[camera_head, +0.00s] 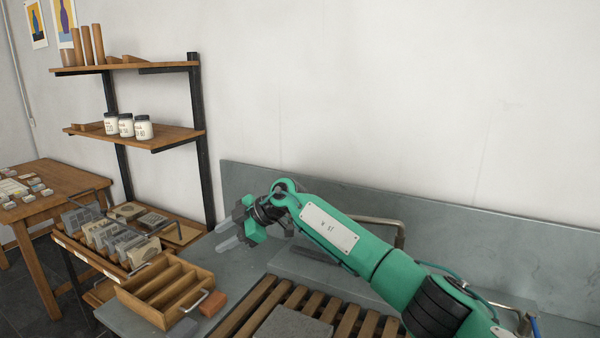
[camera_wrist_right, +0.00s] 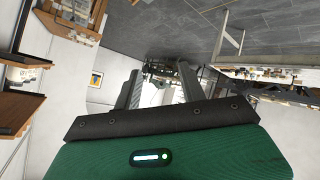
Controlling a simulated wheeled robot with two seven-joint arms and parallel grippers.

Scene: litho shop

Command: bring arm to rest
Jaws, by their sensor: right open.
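My right arm, green with a white plate, reaches in from the lower right in the head view. My right gripper (camera_head: 228,238) is over the grey bench, to the right of the shelf unit and beyond the wooden divided box. Its two grey fingers also show in the right wrist view (camera_wrist_right: 160,90), apart with nothing between them, so it is open and empty. My left gripper is in neither view.
A wooden divided box (camera_head: 144,312) and a reddish-brown block (camera_head: 212,304) sit near the slatted wooden rack (camera_head: 243,316). A shelf (camera_head: 172,134) holds white jars (camera_head: 126,126). A grey backsplash (camera_head: 480,226) runs behind the arm. A wooden table (camera_head: 62,178) stands at left.

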